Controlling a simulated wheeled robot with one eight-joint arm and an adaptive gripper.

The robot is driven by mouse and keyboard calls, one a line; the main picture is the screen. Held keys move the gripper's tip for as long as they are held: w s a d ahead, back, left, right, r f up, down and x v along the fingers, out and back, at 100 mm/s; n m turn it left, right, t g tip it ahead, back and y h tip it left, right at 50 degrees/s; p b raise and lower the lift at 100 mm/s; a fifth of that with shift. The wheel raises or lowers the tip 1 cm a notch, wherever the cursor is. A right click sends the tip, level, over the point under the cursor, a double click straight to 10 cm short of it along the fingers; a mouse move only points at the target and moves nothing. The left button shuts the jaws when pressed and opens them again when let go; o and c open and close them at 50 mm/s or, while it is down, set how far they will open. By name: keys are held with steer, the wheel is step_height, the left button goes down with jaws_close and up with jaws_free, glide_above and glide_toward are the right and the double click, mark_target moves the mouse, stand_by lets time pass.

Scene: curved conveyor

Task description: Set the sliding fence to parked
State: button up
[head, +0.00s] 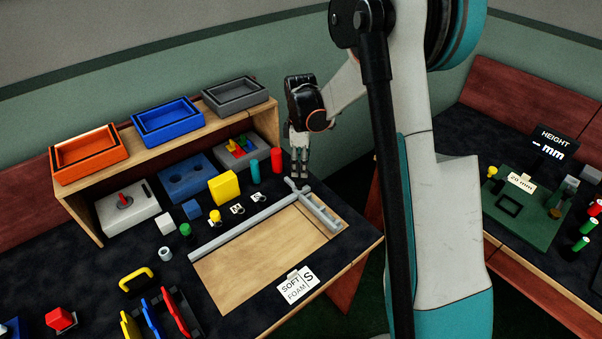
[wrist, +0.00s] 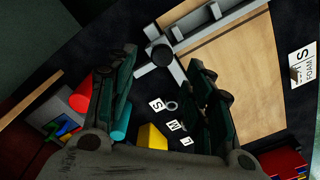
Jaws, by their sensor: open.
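The sliding fence (head: 245,226) is a long light grey bar along the back edge of a wooden board (head: 252,264). Its right end meets a slotted grey rail (head: 320,213) on the board's right side. In the wrist view a dark round knob (wrist: 160,55) sits where the grey bars meet, just beyond my fingertips. My gripper (head: 300,172) points down above and behind that corner. In the wrist view my gripper (wrist: 160,82) has its fingers wide apart, with nothing between them. Any parked mark cannot be made out.
A teal cylinder (head: 255,172) and a red cylinder (head: 276,161) stand close left of my gripper. A yellow block (head: 224,188) and small lettered cards (head: 237,209) lie behind the fence. A shelf (head: 190,126) carries three trays. A SOFT FOAM card (head: 298,284) lies at the board's front.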

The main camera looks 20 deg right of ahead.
steer(key=shift+r, duration=2.7)
steer(key=s+a+r+m+t, duration=0.2)
steer(key=s+r+m, duration=0.1)
steer(key=s+r, duration=0.3)
steer(key=s+a+r+m+t, duration=0.1)
steer(key=s+a+r+m, duration=0.2)
steer(key=s+r, duration=0.4)
steer(key=s+a+m+t, duration=0.3)
steer(key=s+m, duration=0.3)
steer(key=s, duration=0.9)
steer(key=shift+s+r+t, duration=0.15)
steer(key=shift+r+t, duration=0.15)
steer(key=shift+t, duration=0.3)
